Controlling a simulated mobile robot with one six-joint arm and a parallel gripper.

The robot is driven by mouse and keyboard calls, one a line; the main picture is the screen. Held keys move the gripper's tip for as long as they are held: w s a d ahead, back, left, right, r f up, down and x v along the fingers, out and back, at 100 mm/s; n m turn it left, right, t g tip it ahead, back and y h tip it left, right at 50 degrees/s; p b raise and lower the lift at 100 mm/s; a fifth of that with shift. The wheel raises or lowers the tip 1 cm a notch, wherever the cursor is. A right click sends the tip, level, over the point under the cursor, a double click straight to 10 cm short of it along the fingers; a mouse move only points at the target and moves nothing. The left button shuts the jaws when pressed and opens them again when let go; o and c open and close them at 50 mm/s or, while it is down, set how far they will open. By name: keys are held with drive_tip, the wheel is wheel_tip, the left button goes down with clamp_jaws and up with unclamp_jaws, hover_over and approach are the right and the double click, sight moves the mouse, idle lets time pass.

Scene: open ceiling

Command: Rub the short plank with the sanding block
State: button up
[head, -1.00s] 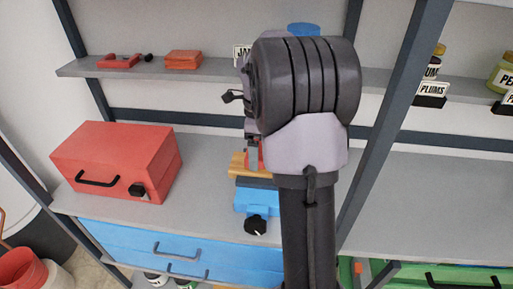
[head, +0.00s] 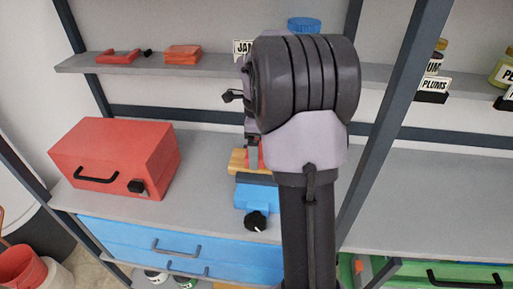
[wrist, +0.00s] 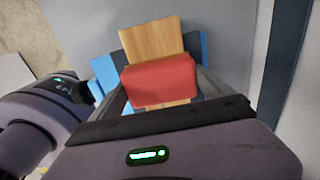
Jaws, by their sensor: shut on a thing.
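The short plank (wrist: 152,42) is light wood and lies in a blue vise (head: 254,196) with dark jaws. In the head view the plank (head: 237,161) shows only at its left end, as my arm covers the rest. The red sanding block (wrist: 162,76) is between the fingers of my gripper (wrist: 165,88), which is shut on it. In the wrist view the block lies across the plank, with wood showing beyond and below it. I cannot tell whether they touch. In the head view my arm hides most of the gripper and block.
A red toolbox (head: 115,155) with a black handle stands left on the grey worktop (head: 210,150). A shelf (head: 215,68) behind carries red items and a blue-lidded jar (head: 304,24). A dark upright post (head: 388,120) stands close right of my arm. Blue drawers (head: 130,240) are below.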

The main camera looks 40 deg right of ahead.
drive_tip(key=shift+f, duration=0.4)
drive_tip(key=shift+s+d+r, duration=0.15)
drive_tip(key=shift+s+d, duration=1.1)
drive_tip(key=shift+s, duration=0.2)
drive_tip(key=shift+s+d, duration=1.25)
drive_tip(key=shift+s, duration=0.25)
drive_tip(key=shift+w+a, duration=1.3)
drive_tip(key=shift+w, duration=0.25)
drive_tip(key=shift+w+a+f, duration=0.2)
drive_tip(key=shift+w+a, duration=1.05)
drive_tip(key=shift+w, duration=0.15)
wheel_tip(320, 180, up, 6)
drive_tip(key=p, duration=0.5)
